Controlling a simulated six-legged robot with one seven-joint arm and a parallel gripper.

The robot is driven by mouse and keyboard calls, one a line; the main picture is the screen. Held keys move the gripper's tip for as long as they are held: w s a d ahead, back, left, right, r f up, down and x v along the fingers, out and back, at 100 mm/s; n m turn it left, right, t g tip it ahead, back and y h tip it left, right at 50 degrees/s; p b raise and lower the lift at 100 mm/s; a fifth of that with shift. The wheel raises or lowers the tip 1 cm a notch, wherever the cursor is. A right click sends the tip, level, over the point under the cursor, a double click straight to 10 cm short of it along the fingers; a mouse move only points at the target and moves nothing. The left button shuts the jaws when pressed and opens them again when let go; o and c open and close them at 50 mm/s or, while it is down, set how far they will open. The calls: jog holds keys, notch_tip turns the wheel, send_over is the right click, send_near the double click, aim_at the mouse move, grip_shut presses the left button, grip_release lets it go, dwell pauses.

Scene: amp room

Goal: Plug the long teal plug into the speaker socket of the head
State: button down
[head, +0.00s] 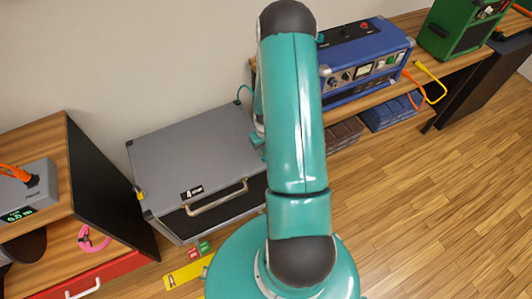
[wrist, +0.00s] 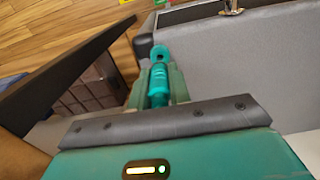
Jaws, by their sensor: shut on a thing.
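My gripper (wrist: 159,76) is shut on a long teal plug (wrist: 158,88) in the wrist view. The plug lies lengthwise between the fingers, and its rounded teal end shows just past the fingertips. A large grey cabinet (wrist: 232,62) is right beside the gripper on the right of that view. In the head view my arm hides most of the gripper, at the right side of the grey cabinet (head: 190,150). A blue amplifier unit (head: 366,62) stands on the wooden shelf behind. I cannot make out the speaker socket.
A green unit (head: 455,35) stands at the far right of the shelf. Orange and yellow cables (head: 431,82) hang before the blue unit. At left, a wooden bench (head: 40,143) has a black side panel (head: 108,190). The wooden floor (head: 420,200) at right is clear.

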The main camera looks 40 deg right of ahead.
jog(key=shift+r, duration=1.45)
